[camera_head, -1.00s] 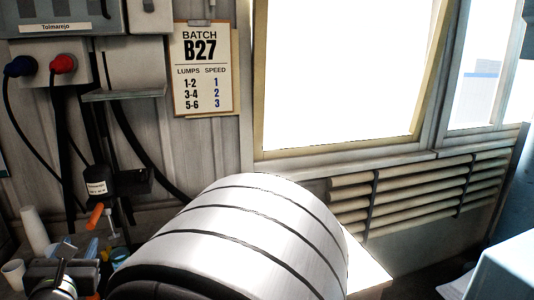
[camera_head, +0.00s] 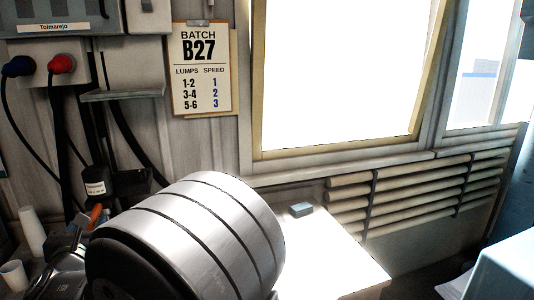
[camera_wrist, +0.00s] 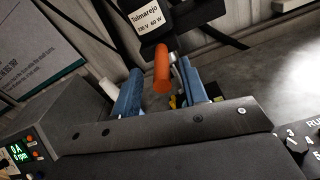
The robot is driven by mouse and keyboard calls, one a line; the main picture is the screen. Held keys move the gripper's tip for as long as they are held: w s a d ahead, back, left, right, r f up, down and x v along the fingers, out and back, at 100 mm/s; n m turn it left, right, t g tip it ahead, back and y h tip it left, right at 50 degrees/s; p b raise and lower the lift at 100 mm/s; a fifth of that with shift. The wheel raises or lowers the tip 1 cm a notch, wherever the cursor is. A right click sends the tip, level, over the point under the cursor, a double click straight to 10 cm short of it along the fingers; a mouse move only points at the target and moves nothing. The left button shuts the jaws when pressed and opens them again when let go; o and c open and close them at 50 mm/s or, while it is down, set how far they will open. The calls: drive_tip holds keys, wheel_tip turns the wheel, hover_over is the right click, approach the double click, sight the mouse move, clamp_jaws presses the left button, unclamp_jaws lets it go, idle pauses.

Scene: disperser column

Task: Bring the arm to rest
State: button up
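My gripper (camera_wrist: 160,84) shows in the wrist view as two blue fingers standing apart, so it is open. The orange handle (camera_wrist: 162,66) of the disperser shows in the gap between them; whether it is level with the fingertips or beyond them I cannot tell. The black disperser head (camera_head: 97,186) with a white label hangs on the column in the head view, and its label also shows in the wrist view (camera_wrist: 136,20). In the head view my arm's large white link fills the lower middle and hides much of the bench.
A stack of white cups (camera_head: 32,230) and a single cup (camera_head: 13,275) stand at the left. A small grey-blue block (camera_head: 301,209) lies on the bright bench (camera_head: 340,262). A batch card (camera_head: 202,70) hangs on the wall.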

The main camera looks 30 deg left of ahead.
drive_tip(key=x, duration=0.3)
drive_tip(key=shift+w+a, duration=0.25)
drive_tip(key=shift+w, duration=0.05)
drive_tip(key=shift+w+a+f, duration=0.15)
drive_tip(key=shift+a+f, duration=0.05)
drive_tip(key=shift+f, duration=0.6)
wheel_tip(320, 180, down, 13)
drive_tip(key=s+d+r+m+t+h, duration=0.1)
drive_tip(key=s+d+m, duration=0.3)
drive_tip(key=s+d, duration=0.4)
drive_tip(key=shift+s+d+r+t+h, duration=0.35)
drive_tip(key=shift+d+h, duration=0.55)
drive_tip(key=shift+d, duration=0.9)
drive_tip(key=shift+f, duration=0.1)
drive_tip(key=shift+o, duration=0.4)
